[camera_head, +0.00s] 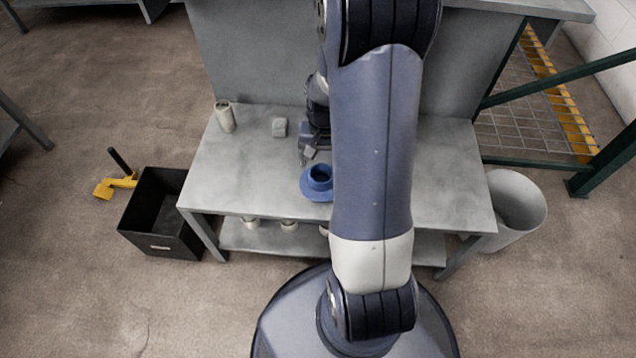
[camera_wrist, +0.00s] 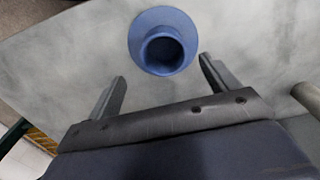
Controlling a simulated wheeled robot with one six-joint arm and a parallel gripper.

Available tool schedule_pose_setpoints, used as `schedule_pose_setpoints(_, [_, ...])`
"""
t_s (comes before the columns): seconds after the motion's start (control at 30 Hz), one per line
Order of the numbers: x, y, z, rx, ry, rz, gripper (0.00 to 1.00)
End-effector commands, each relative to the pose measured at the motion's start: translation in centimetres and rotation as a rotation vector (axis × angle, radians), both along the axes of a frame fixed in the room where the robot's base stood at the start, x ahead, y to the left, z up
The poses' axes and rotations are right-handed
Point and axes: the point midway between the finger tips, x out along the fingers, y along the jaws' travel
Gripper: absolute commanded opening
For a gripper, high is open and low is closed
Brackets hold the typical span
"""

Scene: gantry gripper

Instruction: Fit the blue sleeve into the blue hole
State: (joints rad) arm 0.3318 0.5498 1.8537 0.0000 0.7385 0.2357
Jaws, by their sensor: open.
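A blue round piece (camera_head: 319,179) with a wide flange and a raised open ring stands on the grey table, partly hidden by my arm in the head view. In the wrist view the blue piece (camera_wrist: 162,20) shows from above, with a dark round opening. I cannot tell whether it is the sleeve, the part with the hole, or both together. No separate second blue part shows. My gripper (camera_wrist: 162,68) is open and empty, its fingers apart, with the blue piece ahead of and between the tips. In the head view my gripper (camera_head: 308,155) is just behind the blue piece.
A black bin (camera_head: 160,215) is left of the table, a grey bin (camera_head: 517,205) right. The table's front left is clear.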

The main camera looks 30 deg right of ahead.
Motion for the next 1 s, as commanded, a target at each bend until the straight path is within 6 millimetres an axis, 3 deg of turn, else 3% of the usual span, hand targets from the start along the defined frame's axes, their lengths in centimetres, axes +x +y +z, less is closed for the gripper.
schedule_pose_setpoints(0.03, [0.0,0.0,-0.9,0.001,0.003,0.000,0.83])
schedule_pose_setpoints(0.27, [0.0,0.1,-2.2,0.001,0.001,0.001,0.83])
schedule_pose_setpoints(0.6, [0.2,0.5,-6.8,0.001,0.000,0.001,0.83])
schedule_pose_setpoints(0.83, [0.3,0.5,-6.8,0.001,-0.002,0.001,0.83])
schedule_pose_setpoints(1.0, [0.3,0.5,-6.8,0.001,-0.002,0.001,0.69])
